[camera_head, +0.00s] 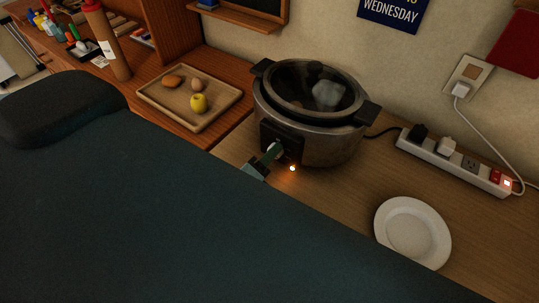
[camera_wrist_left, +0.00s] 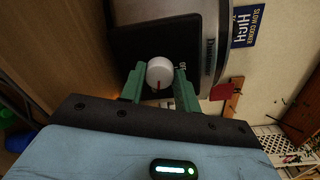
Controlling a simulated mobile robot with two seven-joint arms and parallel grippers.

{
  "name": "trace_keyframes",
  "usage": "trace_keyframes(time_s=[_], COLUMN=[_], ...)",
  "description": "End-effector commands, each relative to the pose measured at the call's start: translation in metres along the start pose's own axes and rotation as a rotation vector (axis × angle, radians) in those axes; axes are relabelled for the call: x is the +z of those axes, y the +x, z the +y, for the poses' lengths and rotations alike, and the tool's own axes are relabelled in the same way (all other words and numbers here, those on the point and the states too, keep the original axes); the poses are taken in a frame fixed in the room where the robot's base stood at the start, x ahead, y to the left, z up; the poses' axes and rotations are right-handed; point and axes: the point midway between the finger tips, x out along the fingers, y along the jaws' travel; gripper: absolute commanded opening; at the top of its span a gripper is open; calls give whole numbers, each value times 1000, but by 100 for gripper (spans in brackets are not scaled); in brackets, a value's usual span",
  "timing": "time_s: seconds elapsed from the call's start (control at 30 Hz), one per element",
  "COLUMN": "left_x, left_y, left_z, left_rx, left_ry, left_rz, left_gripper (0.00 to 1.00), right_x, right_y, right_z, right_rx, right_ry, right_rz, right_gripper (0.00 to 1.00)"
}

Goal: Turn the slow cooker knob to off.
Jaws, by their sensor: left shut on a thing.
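The slow cooker (camera_head: 325,150) is a round metal pot with a dark glass lid and black handles, standing on the wooden counter. Its white knob (camera_wrist_left: 159,71) sits on a black panel, with a red mark toward the bottom of the wrist picture. Partly readable white lettering is right of the knob. An orange light (camera_head: 292,168) glows below the panel. My left gripper (camera_wrist_left: 159,80) has green fingers on both sides of the knob and is shut on it. In the head view the left gripper (camera_head: 270,155) reaches the cooker's front. My right gripper is not in view.
A wooden tray (camera_head: 160,117) with a yellow fruit and brownish items lies left of the cooker. A white plate (camera_head: 412,232) and a power strip (camera_head: 455,163) with plugs and a red light lie to the right. My own arm covers much of the foreground.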

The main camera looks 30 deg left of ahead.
Motion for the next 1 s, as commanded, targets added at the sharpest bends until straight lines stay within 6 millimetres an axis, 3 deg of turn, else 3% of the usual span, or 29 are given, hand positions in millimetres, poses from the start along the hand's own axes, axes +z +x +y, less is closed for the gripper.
trace_keyframes(time_s=[1.0], left_x=[1], left_y=[0], left_z=[2], left_rx=[-10], left_ry=[-966], left_rz=[49], left_gripper=[9], right_x=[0], right_y=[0], right_z=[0], right_rx=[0], right_ry=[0], right_rz=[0], right_gripper=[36])
